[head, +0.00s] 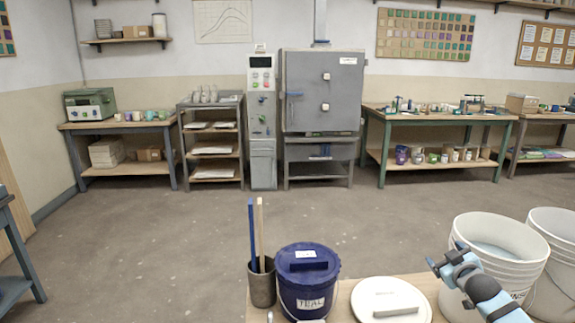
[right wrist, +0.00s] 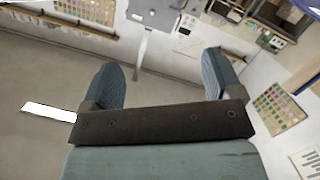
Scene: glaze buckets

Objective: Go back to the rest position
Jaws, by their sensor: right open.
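My right gripper (head: 447,258) is at the lower right of the head view, raised in front of a white bucket. In the right wrist view its two blue fingers (right wrist: 165,80) stand wide apart with nothing between them. My left gripper is not in the head view. A dark blue bucket labelled TEAL (head: 303,300) stands on the table with its blue lid on. A white lid with a grey handle (head: 391,301) lies to its right. An open white bucket (head: 465,232) holds pale liquid, and my right arm hides part of its front.
A grey cup (head: 262,287) with a blue stick and a wooden stick stands left of the blue bucket. Another white bucket (head: 558,285) is at the right edge. A kiln (head: 322,90) and workbenches line the far wall. The floor between is clear.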

